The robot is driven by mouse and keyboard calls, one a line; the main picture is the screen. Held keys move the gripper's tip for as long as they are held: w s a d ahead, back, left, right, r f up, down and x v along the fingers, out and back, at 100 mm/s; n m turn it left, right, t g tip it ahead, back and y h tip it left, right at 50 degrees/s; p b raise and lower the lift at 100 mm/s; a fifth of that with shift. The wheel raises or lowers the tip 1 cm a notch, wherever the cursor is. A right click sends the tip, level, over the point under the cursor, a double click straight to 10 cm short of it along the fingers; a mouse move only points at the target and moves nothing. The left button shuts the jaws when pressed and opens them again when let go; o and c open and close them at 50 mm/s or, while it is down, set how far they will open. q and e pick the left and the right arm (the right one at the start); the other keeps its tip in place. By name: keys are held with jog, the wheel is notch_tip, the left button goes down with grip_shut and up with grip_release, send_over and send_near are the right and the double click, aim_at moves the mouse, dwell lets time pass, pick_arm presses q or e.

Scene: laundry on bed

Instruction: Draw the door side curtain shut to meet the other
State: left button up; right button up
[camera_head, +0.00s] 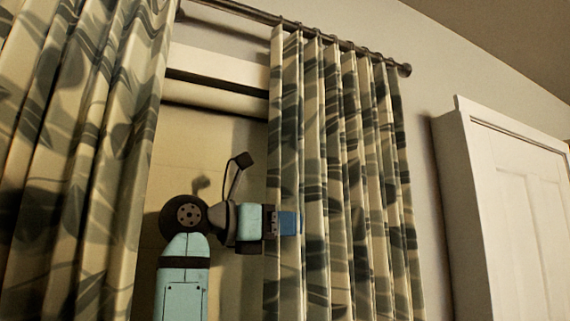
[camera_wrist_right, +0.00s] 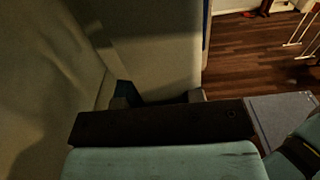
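The door side curtain (camera_head: 345,190), cream with grey-green leaf shapes, hangs gathered in folds at the right end of the rod, nearer the door. The other curtain (camera_head: 85,150) hangs at the left, with a wide gap between them. My right gripper (camera_head: 288,222) is at the left edge of the door side curtain, its blue finger in front of the cloth. In the right wrist view, the fingers (camera_wrist_right: 158,96) stand against a pale surface. The cloth's hold between them is not clear. My left gripper is not in view.
A dark curtain rod (camera_head: 245,12) runs above both curtains. The window (camera_head: 225,130) shows in the gap, behind my right arm. A white door (camera_head: 520,200) stands at the right. Wooden floor (camera_wrist_right: 250,60) shows in the right wrist view.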

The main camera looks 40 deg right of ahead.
aim_at(285, 117)
notch_tip(285, 117, up, 20)
jog(key=shift+f+b, duration=0.1)
jog(key=shift+b, duration=0.3)
